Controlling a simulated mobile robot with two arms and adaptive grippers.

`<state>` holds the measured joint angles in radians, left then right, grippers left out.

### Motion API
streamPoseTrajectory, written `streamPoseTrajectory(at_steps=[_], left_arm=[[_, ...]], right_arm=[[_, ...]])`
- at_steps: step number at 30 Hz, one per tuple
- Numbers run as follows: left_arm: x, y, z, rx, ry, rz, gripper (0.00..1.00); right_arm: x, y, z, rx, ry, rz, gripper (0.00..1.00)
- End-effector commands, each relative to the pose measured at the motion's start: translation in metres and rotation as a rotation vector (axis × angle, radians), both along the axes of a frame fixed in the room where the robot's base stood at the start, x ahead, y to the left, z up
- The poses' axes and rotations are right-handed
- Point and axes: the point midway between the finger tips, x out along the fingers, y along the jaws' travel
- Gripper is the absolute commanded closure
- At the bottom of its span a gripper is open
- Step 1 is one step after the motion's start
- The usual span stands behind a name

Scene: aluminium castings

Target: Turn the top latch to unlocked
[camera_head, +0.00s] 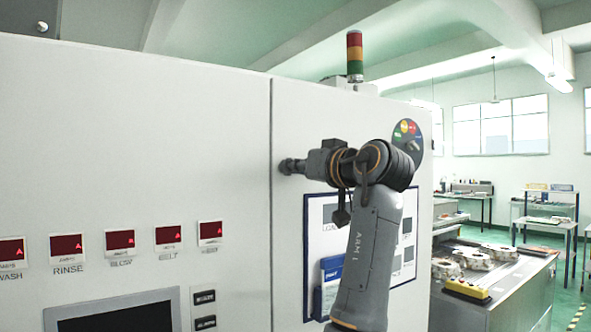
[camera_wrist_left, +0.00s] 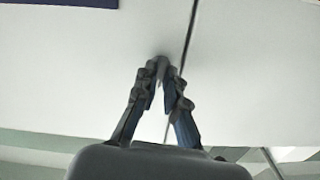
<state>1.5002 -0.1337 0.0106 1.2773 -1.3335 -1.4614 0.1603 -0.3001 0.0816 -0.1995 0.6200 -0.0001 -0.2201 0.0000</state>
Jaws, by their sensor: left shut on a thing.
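The top latch (camera_head: 284,166) is a small dark knob on the white cabinet front, just right of the vertical door seam. My left gripper (camera_head: 292,166) reaches it from the right and is shut on it. In the left wrist view the two fingers (camera_wrist_left: 165,92) close around the grey latch (camera_wrist_left: 161,67) beside the dark seam. The fingers cover much of the latch, so I cannot tell its exact turn. My right gripper is in neither view.
The white cabinet (camera_head: 150,130) fills the left and middle. It carries red displays (camera_head: 121,240), a dark screen (camera_head: 120,317) and a framed notice board (camera_head: 316,240). A signal tower (camera_head: 354,56) stands above. A table with castings (camera_head: 474,258) is at right.

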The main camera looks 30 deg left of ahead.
Motion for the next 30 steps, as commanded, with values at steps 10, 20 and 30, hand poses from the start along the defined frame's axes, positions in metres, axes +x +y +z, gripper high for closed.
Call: streamPoseTrajectory(at_steps=[10,20,30], left_arm=[[0.0001,-0.0001,0.0002,-0.062,-0.153,0.0,1.0],[0.0001,0.0,0.0003,-0.077,-0.189,0.0,1.0],[0.0,0.0,0.0004,-0.077,-0.189,0.0,0.78]], right_arm=[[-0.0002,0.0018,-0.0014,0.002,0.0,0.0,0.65],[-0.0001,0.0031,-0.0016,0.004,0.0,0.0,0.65],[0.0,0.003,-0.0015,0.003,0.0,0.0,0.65]])
